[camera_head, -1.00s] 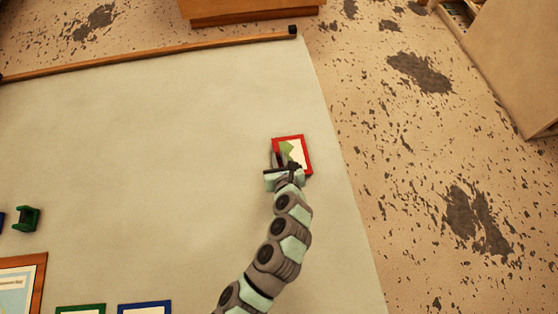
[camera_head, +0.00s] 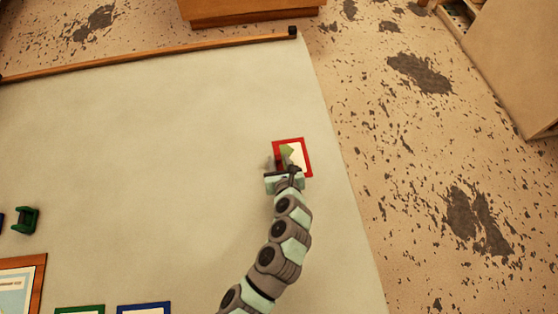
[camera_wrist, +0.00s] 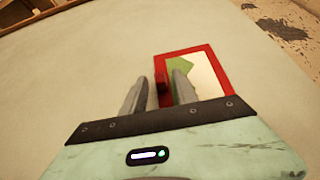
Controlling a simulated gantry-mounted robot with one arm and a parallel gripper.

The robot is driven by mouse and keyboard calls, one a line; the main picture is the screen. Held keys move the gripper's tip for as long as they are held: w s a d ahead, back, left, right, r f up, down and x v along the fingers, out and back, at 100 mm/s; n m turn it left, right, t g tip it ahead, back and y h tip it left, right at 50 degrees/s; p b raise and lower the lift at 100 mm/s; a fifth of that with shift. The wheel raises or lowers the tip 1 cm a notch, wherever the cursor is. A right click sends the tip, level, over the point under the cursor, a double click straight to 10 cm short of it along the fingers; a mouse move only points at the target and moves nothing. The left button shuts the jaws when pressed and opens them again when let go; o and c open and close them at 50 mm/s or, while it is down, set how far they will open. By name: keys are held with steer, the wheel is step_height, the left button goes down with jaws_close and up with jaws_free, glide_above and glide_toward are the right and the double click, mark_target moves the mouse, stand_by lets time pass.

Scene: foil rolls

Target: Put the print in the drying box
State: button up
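The print (camera_head: 300,154) is a small red-bordered picture with white and green areas, on the pale surface near its right edge. In the wrist view the print (camera_wrist: 212,72) is just beyond my gripper (camera_wrist: 160,78). One finger is over the print and the other is outside its left border, with a small dark red tab (camera_wrist: 162,82) between them. Gaps show beside the tab, so the fingers look open around it. In the head view my gripper (camera_head: 277,162) covers the print's lower left part. I cannot make out a drying box for certain.
The pale surface (camera_head: 150,160) is clear around the print and to its left. A green holder-like piece (camera_head: 26,220) lies at the left. A wood-framed board (camera_head: 40,270), a green frame (camera_head: 80,309) and a blue frame (camera_head: 145,308) show at the lower left.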

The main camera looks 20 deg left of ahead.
steer(key=shift+s+d+r, duration=0.1)
steer(key=shift+s+r, duration=0.1)
steer(key=shift+r, duration=0.1)
steer(key=p+v, duration=0.1)
steer(key=v, duration=0.9)
steer(key=shift+o, duration=0.6)
steer(key=shift+s+d+r, duration=0.35)
steer(key=shift+s, duration=0.2)
